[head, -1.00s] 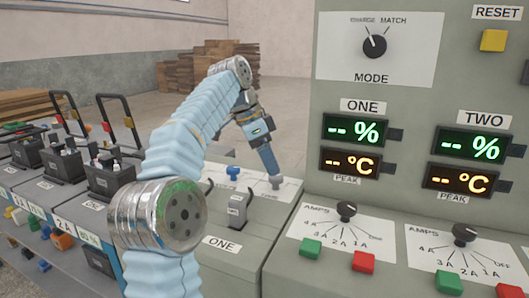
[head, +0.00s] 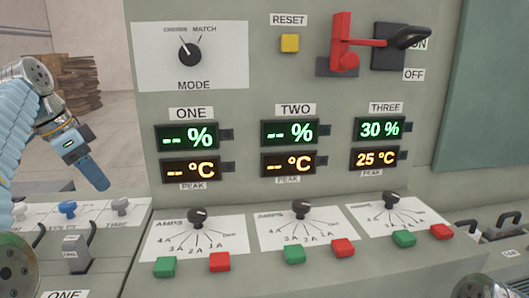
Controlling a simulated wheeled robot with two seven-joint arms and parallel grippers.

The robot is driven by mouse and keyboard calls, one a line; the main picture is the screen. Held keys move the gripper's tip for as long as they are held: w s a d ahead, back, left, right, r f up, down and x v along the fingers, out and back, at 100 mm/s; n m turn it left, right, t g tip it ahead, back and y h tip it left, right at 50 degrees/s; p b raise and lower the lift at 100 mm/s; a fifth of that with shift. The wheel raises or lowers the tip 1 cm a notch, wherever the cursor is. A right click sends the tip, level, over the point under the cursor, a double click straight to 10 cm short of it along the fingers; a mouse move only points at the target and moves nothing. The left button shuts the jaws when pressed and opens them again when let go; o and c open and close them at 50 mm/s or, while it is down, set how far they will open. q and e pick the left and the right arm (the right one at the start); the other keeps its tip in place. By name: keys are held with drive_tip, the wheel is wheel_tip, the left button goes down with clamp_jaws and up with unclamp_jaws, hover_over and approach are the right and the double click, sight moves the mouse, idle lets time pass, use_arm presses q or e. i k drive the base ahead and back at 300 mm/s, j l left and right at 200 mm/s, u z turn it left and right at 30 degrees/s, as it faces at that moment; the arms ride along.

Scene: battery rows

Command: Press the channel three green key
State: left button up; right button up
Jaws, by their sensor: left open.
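The channel three green key (head: 404,239) is a small green block on the sloping front ledge of the grey panel, at the right. A red key (head: 441,231) sits just to its right, below the channel three amps dial (head: 390,200). The channel three displays (head: 379,129) read 30 % and 25 °C. My left gripper (head: 95,178) is at the far left, pointing down beside the panel's left edge, well away from the green key. It holds nothing that I can see. My right gripper is not in view.
Green keys for channels one (head: 165,267) and two (head: 293,254) have red keys beside them. A mode dial (head: 190,52), a yellow reset key (head: 290,43) and a red lever (head: 357,43) are above. The lever's handle sticks out.

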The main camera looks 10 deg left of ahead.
sight(404, 237)
drive_tip(key=k, duration=1.5)
